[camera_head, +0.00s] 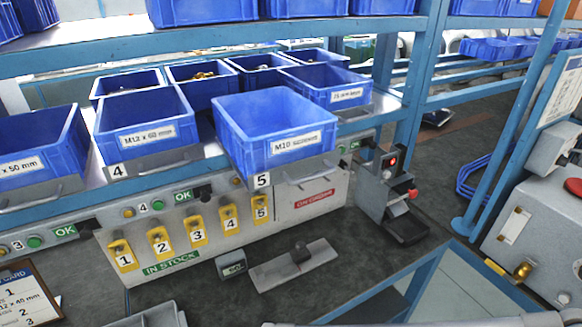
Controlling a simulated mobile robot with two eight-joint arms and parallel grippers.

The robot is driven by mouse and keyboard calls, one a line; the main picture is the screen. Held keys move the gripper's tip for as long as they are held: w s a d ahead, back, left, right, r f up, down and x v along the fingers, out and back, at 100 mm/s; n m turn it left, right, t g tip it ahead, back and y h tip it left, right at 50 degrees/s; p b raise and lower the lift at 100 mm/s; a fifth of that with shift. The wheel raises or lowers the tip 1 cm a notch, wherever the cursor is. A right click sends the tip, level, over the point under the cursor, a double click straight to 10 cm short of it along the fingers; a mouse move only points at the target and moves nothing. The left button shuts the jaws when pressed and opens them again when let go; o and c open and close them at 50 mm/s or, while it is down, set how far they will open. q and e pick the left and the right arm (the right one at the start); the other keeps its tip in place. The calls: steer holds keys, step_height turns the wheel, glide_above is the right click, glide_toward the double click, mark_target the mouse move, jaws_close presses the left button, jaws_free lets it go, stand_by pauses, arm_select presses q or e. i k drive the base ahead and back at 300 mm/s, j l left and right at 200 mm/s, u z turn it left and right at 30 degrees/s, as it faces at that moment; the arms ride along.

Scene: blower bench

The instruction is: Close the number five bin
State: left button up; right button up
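The number five bin (275,140) is a blue open-topped box with a white label that seems to read M10. It sits on a grey sliding tray with a front handle (310,177) and a "5" tag (262,180). It juts out past the shelf front, over the panel below, further forward than the number four bin (145,130) to its left. Its inside looks empty.
More blue bins stand behind, with one labelled bin (325,84) behind at the right. A grey device with a red light (392,180) stands right of the bin. Space directly in front of the bin looks clear.

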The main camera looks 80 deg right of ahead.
mark_target(272, 136)
steer(key=l+z, duration=0.1)
steer(key=z, duration=2.45)
steer(key=k+l+z, duration=0.1)
steer(key=l, duration=0.45)
steer(key=k+z, duration=0.05)
